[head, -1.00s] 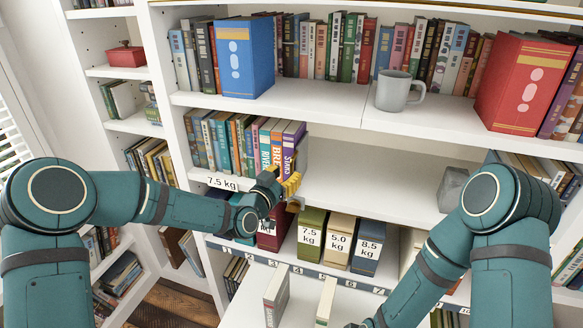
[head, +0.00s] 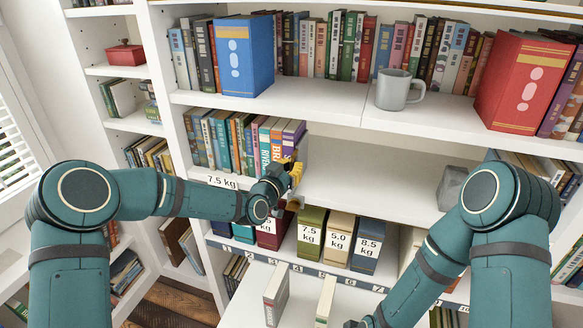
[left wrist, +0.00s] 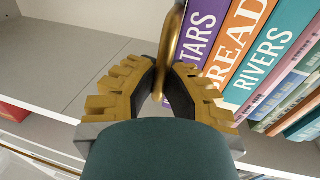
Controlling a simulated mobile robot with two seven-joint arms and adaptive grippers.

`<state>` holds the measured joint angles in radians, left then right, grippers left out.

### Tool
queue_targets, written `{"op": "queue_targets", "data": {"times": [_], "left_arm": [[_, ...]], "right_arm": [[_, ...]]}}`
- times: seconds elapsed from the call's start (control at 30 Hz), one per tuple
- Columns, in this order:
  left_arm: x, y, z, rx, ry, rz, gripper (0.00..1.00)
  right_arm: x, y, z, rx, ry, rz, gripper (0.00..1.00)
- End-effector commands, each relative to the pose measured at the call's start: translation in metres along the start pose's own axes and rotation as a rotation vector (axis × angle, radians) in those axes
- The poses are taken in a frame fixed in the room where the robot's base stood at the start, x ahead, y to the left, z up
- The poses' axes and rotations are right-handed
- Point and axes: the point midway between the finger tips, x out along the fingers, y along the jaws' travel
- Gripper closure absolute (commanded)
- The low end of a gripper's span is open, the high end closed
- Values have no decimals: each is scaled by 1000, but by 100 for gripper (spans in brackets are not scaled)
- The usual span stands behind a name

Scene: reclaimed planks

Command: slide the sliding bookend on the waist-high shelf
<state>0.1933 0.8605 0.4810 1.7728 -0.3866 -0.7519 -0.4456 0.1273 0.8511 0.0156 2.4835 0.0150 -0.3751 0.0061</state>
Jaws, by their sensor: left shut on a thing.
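The sliding bookend (head: 303,145) stands at the right end of the row of books on the waist-high shelf (head: 375,185). In the head view it is a thin upright edge, partly hidden by my left gripper (head: 295,172). In the left wrist view my left gripper (left wrist: 166,80) is shut on a brass bar of the bookend (left wrist: 171,40), beside the purple book. The bookend's plate is mostly hidden there.
The purple book (left wrist: 205,35) and several others stand left of the bookend in the head view. The shelf is bare to its right up to a grey block (head: 452,188). Weight-labelled boxes (head: 340,238) stand below, and a grey mug (head: 393,90) above.

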Motion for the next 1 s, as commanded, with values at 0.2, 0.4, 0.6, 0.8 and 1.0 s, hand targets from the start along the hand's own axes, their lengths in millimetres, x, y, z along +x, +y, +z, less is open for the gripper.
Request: {"op": "queue_targets", "data": {"times": [0.2,0.4,0.6,0.8,1.0], "left_arm": [[6,27,2,0,2,8,100],[15,74,3,1,3,8,100],[23,117,2,0,1,5,100],[27,137,0,0,1,1,100],[27,138,0,0,0,0,100]], "right_arm": [[12,4,5,-3,-9,-1,53],[29,11,14,-8,-27,-3,53],[40,15,20,-12,-39,-4,53],[44,17,22,-13,-44,-5,53],[43,16,22,-13,-45,-5,53]]}}
